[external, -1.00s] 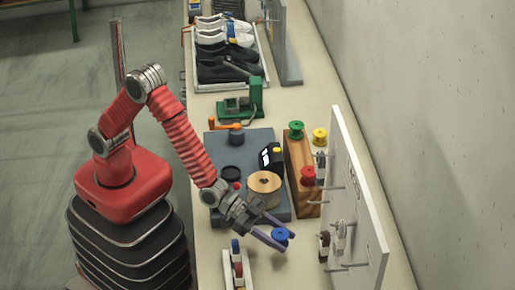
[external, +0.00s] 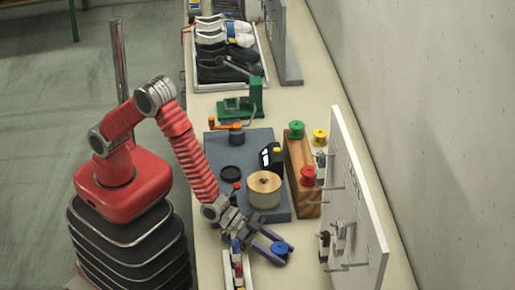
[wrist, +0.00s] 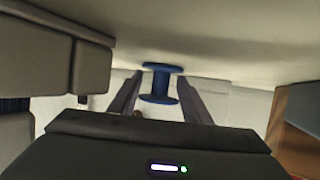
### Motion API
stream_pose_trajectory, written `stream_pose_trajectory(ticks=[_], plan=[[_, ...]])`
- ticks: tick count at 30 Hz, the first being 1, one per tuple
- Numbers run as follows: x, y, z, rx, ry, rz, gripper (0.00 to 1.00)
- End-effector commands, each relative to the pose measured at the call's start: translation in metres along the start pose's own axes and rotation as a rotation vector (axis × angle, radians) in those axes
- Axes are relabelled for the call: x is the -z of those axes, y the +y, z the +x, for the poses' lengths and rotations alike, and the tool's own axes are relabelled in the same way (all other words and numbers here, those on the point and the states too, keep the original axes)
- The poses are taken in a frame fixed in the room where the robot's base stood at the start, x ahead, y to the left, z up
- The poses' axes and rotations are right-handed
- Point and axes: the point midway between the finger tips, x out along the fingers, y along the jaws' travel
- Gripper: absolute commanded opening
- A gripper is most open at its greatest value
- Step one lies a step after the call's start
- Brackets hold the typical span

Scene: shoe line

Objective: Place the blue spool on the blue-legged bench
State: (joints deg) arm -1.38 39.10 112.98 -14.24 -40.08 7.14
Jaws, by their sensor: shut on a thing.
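The blue spool (external: 280,247) is held between the two fingertips of my gripper (external: 281,254), near the front end of the workbench in the external view. In the wrist view the spool (wrist: 160,84) stands upright between the fingers (wrist: 158,90), its flanges showing at top and bottom. My gripper is shut on it. I cannot tell whether the spool touches the bench surface. I see no bench that clearly has blue legs. A bench with green legs (external: 73,20) shows at the top left.
The cream workbench (external: 345,118) carries a grey mat (external: 225,148) with a tan spool (external: 264,185). A wooden block (external: 300,160) holds green (external: 296,128) and red spools (external: 308,173). A white pegboard (external: 355,190) stands right of my gripper. A narrow tray (external: 228,272) lies left.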

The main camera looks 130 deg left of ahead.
Motion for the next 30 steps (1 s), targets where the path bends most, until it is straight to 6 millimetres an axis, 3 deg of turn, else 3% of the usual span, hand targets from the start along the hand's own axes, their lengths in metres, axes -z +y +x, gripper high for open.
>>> stream_pose_trajectory(ticks=[9,10,17,30], plan=[[-0.0014,0.0001,0.0008,0.0,0.0,0.0,0.22],[-0.0014,0.0001,0.0007,0.0,0.0,0.0,0.45],[-0.0011,0.0001,0.0006,0.0,0.0,0.0,0.61],[0.0014,0.0003,-0.0053,-0.001,0.001,0.0,0.63]])
